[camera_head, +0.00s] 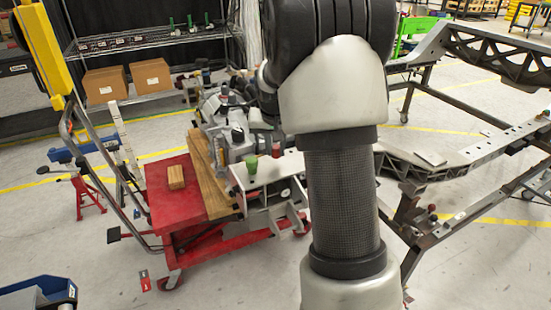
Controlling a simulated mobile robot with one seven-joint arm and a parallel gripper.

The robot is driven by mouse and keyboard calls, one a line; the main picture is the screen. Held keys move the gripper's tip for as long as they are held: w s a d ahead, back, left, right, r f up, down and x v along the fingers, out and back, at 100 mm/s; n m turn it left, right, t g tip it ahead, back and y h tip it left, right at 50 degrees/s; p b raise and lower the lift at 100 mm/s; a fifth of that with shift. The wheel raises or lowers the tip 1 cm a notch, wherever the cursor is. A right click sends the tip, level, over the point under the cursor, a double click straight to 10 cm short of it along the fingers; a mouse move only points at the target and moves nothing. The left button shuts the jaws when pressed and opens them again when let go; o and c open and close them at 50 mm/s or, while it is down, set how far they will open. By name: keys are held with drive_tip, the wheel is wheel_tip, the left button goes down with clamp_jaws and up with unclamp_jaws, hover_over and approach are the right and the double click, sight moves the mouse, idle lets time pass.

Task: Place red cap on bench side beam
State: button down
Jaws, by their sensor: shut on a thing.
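The red cap (276,149) shows just below my gripper (268,134), beside the green cup-shaped cap (252,164). My gripper is small in the head view and partly hidden by my own arm; it is shut on the red cap. The bench side beam (270,173) is a pale flat rail along the right side of the red bench (170,205). The green cap stands on this beam. The red cap is at or just above the beam's far part; I cannot tell whether it touches.
A wooden block (176,177) lies on the red bench top, next to a wooden plank (208,180). Grey machinery (225,125) stands behind the beam. A metal chassis frame (460,150) is at right. A shelf with cardboard boxes (105,85) stands at the back.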

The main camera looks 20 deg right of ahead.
sight(276, 154)
drive_tip(key=shift+f, duration=1.55)
drive_tip(key=shift+f, duration=0.15)
drive_tip(key=c, duration=1.6)
unclamp_jaws()
